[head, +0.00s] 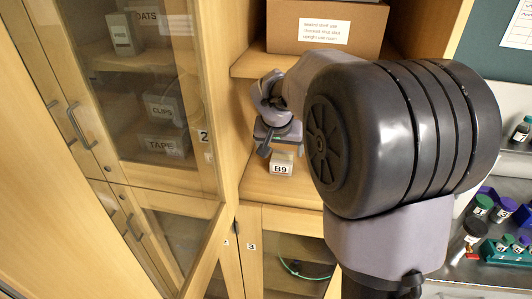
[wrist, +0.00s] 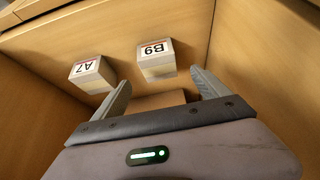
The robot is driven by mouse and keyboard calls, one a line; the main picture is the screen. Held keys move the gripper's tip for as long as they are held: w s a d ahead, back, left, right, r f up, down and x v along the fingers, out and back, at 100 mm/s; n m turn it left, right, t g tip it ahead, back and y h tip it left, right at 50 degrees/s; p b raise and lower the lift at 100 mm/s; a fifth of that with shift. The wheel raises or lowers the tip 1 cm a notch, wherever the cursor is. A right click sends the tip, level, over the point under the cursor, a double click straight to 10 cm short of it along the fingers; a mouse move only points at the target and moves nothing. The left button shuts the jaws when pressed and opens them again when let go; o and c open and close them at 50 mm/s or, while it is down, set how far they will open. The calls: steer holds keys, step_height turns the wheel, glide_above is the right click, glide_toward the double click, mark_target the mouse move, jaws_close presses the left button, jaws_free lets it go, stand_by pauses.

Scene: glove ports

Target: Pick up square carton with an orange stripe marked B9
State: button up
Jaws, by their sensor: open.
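The small pale carton marked B9 (head: 281,165) stands on a wooden shelf in the open cabinet bay. In the wrist view, the B9 carton (wrist: 157,64) shows its label upside down and lies beyond and roughly between my fingertips. Its stripe colour is hard to make out.
A similar carton marked A7 (wrist: 90,75) stands beside B9 in the wrist view, near one finger. Wooden walls close in the bay. A brown box (head: 352,28) sits on the shelf above. A glass-doored cabinet (head: 165,100) is at left; bottles and a rack (head: 508,250) are at right.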

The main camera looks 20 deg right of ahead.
mark_target(282, 158)
steer(key=b+x, duration=0.1)
steer(key=x, duration=0.5)
steer(key=shift+s+f, duration=0.1)
steer(key=shift+f, duration=0.05)
steer(key=shift+d+f, duration=0.1)
steer(key=shift+c, duration=1)
steer(key=c, duration=1.3)
